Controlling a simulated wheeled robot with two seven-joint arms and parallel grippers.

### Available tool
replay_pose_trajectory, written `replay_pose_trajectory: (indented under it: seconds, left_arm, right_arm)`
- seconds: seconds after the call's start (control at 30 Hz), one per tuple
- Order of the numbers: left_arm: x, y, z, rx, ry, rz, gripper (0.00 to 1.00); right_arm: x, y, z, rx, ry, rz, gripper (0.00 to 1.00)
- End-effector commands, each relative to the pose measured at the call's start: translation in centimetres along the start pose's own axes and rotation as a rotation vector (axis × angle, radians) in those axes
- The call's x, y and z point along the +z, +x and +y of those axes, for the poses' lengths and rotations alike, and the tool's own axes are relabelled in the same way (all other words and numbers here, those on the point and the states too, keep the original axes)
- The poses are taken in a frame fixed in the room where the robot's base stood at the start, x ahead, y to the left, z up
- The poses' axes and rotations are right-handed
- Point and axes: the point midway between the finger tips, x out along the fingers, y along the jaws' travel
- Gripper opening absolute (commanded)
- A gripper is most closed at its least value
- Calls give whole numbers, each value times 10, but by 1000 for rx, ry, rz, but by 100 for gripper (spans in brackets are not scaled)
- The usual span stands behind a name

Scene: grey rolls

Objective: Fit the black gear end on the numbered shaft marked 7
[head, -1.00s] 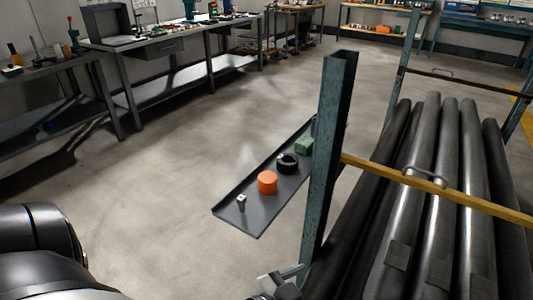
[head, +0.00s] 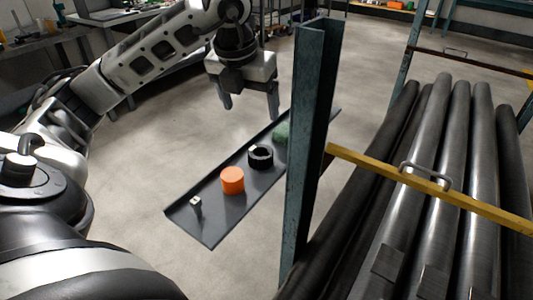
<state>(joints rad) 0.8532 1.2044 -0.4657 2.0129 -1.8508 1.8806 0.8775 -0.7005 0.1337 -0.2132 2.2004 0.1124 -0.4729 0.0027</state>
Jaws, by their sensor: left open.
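The black gear end (head: 260,157) looks like a short black ring with a notched top, standing on a narrow grey tray (head: 214,228). Several long dark grey rolls or shafts (head: 444,140) lie side by side in the rack at the right. Flat dark tags sit near their close ends, such as this tag (head: 388,262); I cannot read any number. My left gripper (head: 250,109) is open and empty, fingers pointing down, above and slightly behind the black ring, apart from it. My right gripper is out of view.
On the tray also stand an orange cylinder (head: 232,181), a green piece (head: 281,132) and a small metal piece (head: 195,207). A teal post (head: 309,150) rises beside the tray. A yellow bar (head: 470,207) with a handle crosses the rolls. The floor left of the tray is clear.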

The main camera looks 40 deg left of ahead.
Motion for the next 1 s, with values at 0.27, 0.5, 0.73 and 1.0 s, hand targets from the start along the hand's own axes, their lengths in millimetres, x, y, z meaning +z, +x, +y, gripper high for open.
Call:
replay_pose_trajectory:
  seconds: [0.27, 0.5, 0.73, 1.0]
  left_arm:
    - [-2, 56, 2, 10, -3, 7, 81]
    - [-1, 95, 1, 5, -2, 3, 81]
    - [-2, 111, 0, 5, -1, 3, 81]
    - [-4, 149, -2, 5, -1, 4, 81]
  right_arm:
    - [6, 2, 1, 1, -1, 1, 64]
    - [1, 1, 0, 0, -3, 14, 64]
    - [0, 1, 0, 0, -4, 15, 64]
    - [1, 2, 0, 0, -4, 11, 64]
